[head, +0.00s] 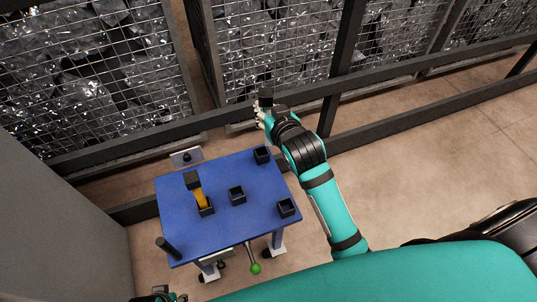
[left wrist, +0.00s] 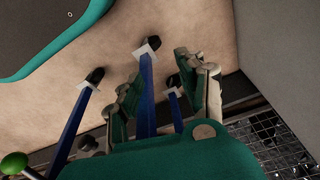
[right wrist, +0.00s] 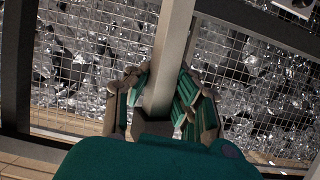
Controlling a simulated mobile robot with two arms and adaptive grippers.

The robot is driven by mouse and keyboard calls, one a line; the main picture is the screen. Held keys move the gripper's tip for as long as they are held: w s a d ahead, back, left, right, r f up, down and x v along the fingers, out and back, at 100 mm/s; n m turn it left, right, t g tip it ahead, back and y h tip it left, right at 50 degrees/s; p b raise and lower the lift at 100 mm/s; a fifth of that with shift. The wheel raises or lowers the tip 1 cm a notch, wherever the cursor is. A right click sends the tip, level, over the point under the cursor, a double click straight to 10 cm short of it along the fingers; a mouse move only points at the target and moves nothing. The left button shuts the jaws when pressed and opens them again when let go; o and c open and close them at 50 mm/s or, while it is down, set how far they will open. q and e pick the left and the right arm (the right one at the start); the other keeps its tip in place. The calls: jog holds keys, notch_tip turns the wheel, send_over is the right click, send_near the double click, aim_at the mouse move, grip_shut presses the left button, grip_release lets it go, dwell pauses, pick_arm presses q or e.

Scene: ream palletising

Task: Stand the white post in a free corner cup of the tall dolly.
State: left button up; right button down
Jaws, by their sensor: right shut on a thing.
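The white post (right wrist: 168,60) shows in the right wrist view as a pale square bar with a dark end, between the fingers of my right gripper (right wrist: 158,95). In the head view my right gripper (head: 264,112) is shut on it, beyond the far right corner of the blue tall dolly (head: 222,225); little of the post shows there. Empty black cups stand at the dolly's far right (head: 262,155), near right (head: 286,207) and middle (head: 237,195). My left gripper (left wrist: 165,95) is open and empty, over the dolly's blue legs.
A dark upright cylinder (head: 168,248) is at the dolly's near left corner. A green-knobbed lever (head: 255,268) sticks out in front. A grey panel (head: 50,220) is at left. Floor at right is clear.

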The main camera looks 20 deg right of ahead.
pick_arm(q)
jog(key=w+b+v, duration=0.3)
jog(key=v, duration=1)
jog(key=shift+r+t, duration=0.35)
jog(key=shift+t, duration=0.05)
pick_arm(e)
jog(key=w+f, duration=0.4)
jog(key=f, duration=0.9)
jog(key=shift+a, duration=0.2)
pick_arm(q)
jog(key=shift+w, duration=0.1)
pick_arm(e)
jog(key=c, duration=1.6)
grip_release()
jog(key=shift+f+b, duration=0.15)
jog(key=shift+b, duration=0.15)
jog(key=shift+c, duration=0.2)
jog(key=o, duration=0.4)
pick_arm(q)
jog(key=shift+r, duration=0.1)
pick_arm(e)
jog(key=shift+o, duration=0.2)
